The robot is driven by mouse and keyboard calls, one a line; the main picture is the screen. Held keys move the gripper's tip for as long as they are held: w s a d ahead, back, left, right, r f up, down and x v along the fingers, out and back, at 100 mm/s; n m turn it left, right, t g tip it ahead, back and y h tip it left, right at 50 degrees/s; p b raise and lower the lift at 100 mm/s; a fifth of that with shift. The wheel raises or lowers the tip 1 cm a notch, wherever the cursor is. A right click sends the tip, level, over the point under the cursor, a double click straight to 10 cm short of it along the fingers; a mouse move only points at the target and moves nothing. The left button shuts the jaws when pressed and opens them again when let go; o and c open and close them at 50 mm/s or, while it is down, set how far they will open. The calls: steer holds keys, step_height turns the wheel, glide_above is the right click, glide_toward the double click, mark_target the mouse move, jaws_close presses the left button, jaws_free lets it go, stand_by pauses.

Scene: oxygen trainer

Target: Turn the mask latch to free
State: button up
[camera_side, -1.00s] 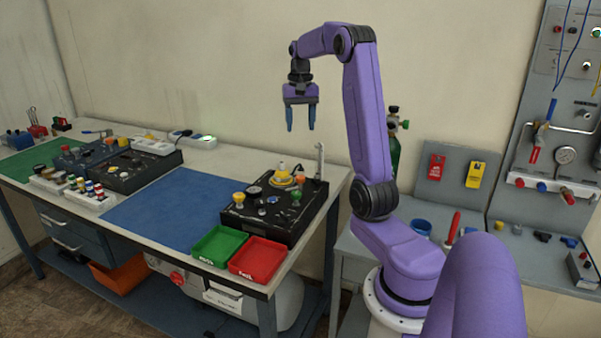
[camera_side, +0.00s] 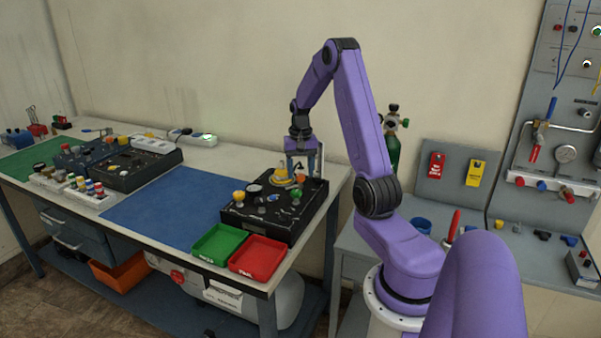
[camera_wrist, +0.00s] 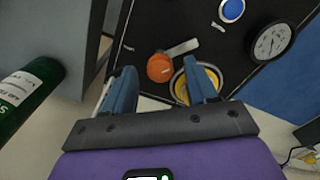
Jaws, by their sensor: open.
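The black trainer panel (camera_side: 236,217) lies on the bench with a yellow mask-like fitting (camera_side: 280,177) near its back. In the wrist view, a round orange knob (camera_wrist: 160,67) with a short grey bar sits beside a yellow ring (camera_wrist: 181,88) on the panel. No label shows which part is the mask latch. My gripper (camera_side: 301,177) is open above the back of the panel, close to the yellow fitting. In the wrist view, the orange knob appears between the fingertips, and the right finger partly covers the yellow ring. I cannot tell any contact.
A green tray (camera_side: 219,244) and a red tray (camera_side: 257,258) stand in front of the panel. A blue mat (camera_side: 160,210) lies to its left. The wrist view shows a blue button (camera_wrist: 231,10), a gauge (camera_wrist: 272,39) and a green cylinder (camera_wrist: 28,92) nearby.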

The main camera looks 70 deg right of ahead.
mark_target(300, 175)
steer(key=shift+f, duration=0.5)
steer(key=c, duration=1.1)
steer(key=shift+o, duration=0.2)
steer(key=shift+n, duration=0.8)
steer(key=o, duration=1.1)
steer(key=shift+c, duration=0.2)
step_height(300, 175, up, 18)
steer(key=shift+f, duration=0.2)
